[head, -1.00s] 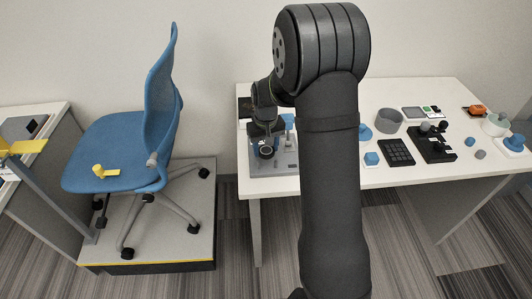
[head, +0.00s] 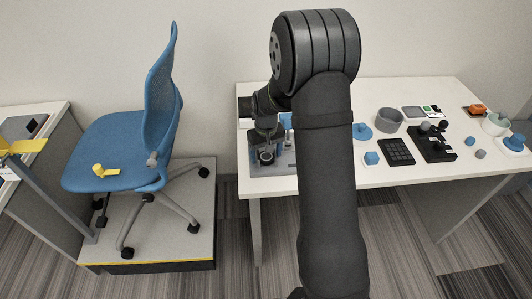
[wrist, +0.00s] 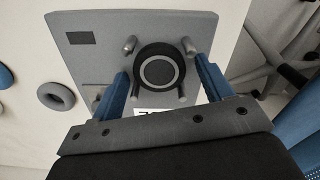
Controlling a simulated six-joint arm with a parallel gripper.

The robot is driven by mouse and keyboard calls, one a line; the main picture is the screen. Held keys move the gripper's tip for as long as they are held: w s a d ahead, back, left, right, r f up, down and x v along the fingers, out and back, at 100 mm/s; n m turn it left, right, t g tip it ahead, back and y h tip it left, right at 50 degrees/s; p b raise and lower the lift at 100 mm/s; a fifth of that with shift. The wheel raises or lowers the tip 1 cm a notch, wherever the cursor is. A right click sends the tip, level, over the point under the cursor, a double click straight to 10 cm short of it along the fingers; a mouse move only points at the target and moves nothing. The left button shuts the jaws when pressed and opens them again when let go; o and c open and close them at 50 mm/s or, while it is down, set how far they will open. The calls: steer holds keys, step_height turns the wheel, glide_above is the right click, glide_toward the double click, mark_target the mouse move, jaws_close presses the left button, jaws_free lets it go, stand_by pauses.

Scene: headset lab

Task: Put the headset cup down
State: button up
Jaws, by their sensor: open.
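The headset cup (wrist: 158,70) is a round black piece with a grey ring, seen from above in the wrist view. It sits among several short grey pegs over a grey fixture plate (wrist: 100,62). Whether its underside touches the plate is hard to tell. My gripper (wrist: 165,82) is open, with one blue finger on each side of the cup and the cup between them. In the head view my gripper (head: 267,136) is above the cup (head: 266,156) at the table's left end, and my arm hides part of the fixture.
The white table (head: 375,177) also carries a blue block (head: 371,158), a grey bowl (head: 389,121), a black keypad (head: 397,151) and a black device (head: 433,142) at right. A blue chair (head: 120,150) stands left. A grey ring (wrist: 56,96) lies beside the plate.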

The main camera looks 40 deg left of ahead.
mark_target(266, 156)
step_height(266, 156, up, 12)
steer(key=shift+r, duration=0.15)
stand_by(0.5)
step_height(266, 156, down, 12)
steer(key=shift+f, duration=0.25)
steer(key=shift+r, duration=2.15)
